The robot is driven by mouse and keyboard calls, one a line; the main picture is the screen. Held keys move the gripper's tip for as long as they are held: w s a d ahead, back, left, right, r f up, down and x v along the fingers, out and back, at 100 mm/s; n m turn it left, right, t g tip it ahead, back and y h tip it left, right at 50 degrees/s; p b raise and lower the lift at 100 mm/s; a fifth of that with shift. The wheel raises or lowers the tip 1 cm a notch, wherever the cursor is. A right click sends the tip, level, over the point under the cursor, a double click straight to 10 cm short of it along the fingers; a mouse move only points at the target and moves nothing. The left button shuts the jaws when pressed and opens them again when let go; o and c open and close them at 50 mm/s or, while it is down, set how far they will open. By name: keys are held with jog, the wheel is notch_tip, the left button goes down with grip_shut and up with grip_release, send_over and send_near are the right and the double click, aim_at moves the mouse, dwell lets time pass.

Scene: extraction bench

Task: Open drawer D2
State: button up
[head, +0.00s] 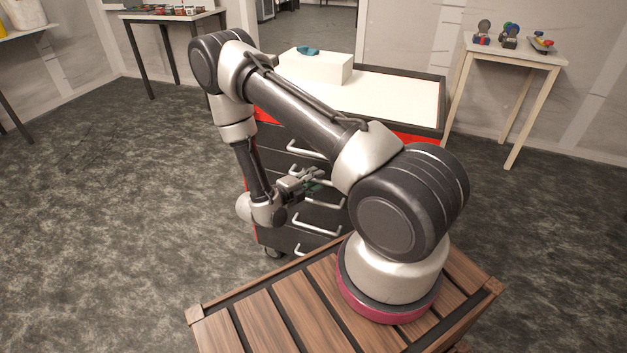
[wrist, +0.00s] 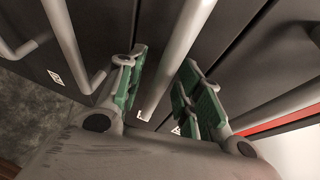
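A black drawer cabinet (head: 284,140) with red trim and a white top stands in front of me, with several light bar handles stacked on its front. All drawers whose fronts I can see look shut. My gripper (head: 314,178) is at the cabinet front, by an upper-middle handle. In the wrist view my gripper (wrist: 163,65) is open, its green-padded fingers on either side of a bar handle (wrist: 178,55), with gaps showing. Small drawer labels (wrist: 55,77) are too small to read, so I cannot tell which drawer is D2. My arm hides part of the cabinet front.
A white box (head: 318,68) with a teal item (head: 308,50) on it stands on the cabinet top. Neighbouring handles (wrist: 72,50) lie close to my fingers. A side table (head: 515,55) stands at the right, another (head: 170,14) at the back left. The left floor is clear.

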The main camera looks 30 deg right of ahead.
jog(key=shift+d, duration=0.1)
grip_shut()
